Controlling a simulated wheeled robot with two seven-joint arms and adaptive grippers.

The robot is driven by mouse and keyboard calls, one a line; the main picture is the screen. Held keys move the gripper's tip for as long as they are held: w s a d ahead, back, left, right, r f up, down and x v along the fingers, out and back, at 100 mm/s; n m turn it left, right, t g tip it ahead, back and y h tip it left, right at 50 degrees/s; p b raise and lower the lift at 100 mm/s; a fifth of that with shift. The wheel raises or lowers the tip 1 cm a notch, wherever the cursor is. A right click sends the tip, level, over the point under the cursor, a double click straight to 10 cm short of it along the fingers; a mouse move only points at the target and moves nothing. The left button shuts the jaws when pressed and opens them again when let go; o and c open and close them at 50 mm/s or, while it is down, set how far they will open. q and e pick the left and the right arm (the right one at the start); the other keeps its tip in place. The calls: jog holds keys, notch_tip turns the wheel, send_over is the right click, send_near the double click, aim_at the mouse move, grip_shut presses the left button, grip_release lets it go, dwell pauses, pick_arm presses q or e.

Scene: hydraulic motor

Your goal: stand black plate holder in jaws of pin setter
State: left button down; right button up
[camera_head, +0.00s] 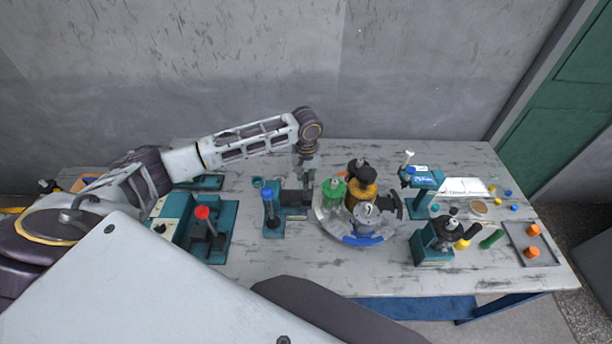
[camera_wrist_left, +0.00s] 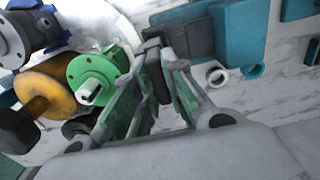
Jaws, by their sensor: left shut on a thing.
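My left gripper (camera_head: 305,172) points down over the middle of the table, beside the turntable. In the left wrist view its fingers (camera_wrist_left: 158,48) are close together on a small dark piece, which I take to be the black plate holder (camera_wrist_left: 152,42); most of it is hidden between the fingers. A teal fixture with a blue handle (camera_head: 269,208) and dark grey jaw blocks (camera_head: 296,197), apparently the pin setter, stands just below the gripper. In the left wrist view the dark blocks (camera_wrist_left: 187,40) are right next to the fingertips; I cannot tell whether the held piece touches them.
A round turntable (camera_head: 327,222) with green (camera_head: 334,190), yellow and grey motor parts stands close to the right. A red-handled teal fixture (camera_head: 205,232) is at left. Another teal fixture (camera_head: 433,246) and a tray (camera_head: 520,258) with orange parts are at right. The table's front is clear.

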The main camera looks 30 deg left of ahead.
pick_arm(q)
jog(key=shift+f, duration=1.6)
jog(key=c, duration=1.4)
grip_release()
jog(key=shift+r, duration=3.5)
jog(key=shift+f, duration=0.1)
